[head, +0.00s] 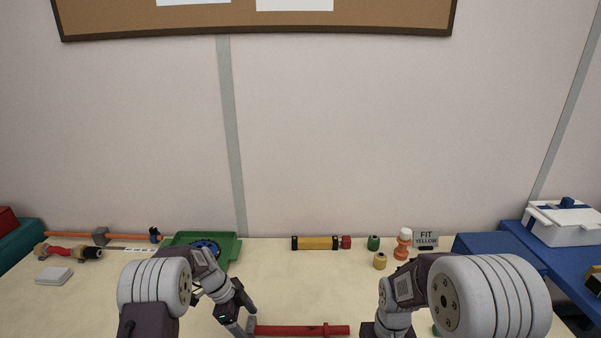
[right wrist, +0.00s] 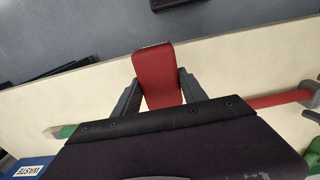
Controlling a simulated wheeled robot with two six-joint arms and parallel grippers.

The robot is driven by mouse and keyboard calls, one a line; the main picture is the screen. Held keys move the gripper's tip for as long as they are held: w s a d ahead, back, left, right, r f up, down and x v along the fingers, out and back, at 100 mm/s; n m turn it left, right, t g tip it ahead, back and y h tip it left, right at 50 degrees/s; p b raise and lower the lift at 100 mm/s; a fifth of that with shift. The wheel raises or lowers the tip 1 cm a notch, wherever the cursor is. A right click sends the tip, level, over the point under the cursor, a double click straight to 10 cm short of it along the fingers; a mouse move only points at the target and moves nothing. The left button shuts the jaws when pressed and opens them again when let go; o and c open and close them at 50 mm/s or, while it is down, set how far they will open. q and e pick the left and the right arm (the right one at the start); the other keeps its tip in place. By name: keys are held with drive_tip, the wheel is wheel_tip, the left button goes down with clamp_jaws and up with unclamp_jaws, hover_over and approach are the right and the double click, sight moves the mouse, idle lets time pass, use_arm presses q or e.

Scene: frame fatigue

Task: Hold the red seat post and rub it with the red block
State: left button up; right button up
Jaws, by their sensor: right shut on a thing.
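The red seat post (head: 305,330) lies across the front of the table in the head view, with a collar near its right end. Part of it also shows at the right of the right wrist view (right wrist: 275,99). My left gripper (head: 244,313) is at the post's left end, its fingers apart; I cannot tell whether they touch it. My right gripper (right wrist: 158,88) is shut on the red block (right wrist: 160,65), which sits between its two fingers. In the head view my right gripper and the block are hidden below the picture or behind my arm.
A green tray (head: 234,252) with a blue round part stands behind my left arm. A white box (head: 563,222) is at right. The middle table is clear.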

idle(0.5)
use_arm(q)
drive_tip(key=shift+b+x, duration=0.9)
drive_tip(key=shift+x, duration=0.1)
use_arm(e)
drive_tip(key=shift+f, duration=0.9)
use_arm(q)
drive_tip(key=shift+r, duration=0.1)
drive_tip(key=shift+c, duration=0.3)
use_arm(e)
drive_tip(key=shift+r, duration=0.1)
use_arm(q)
clamp_jaws()
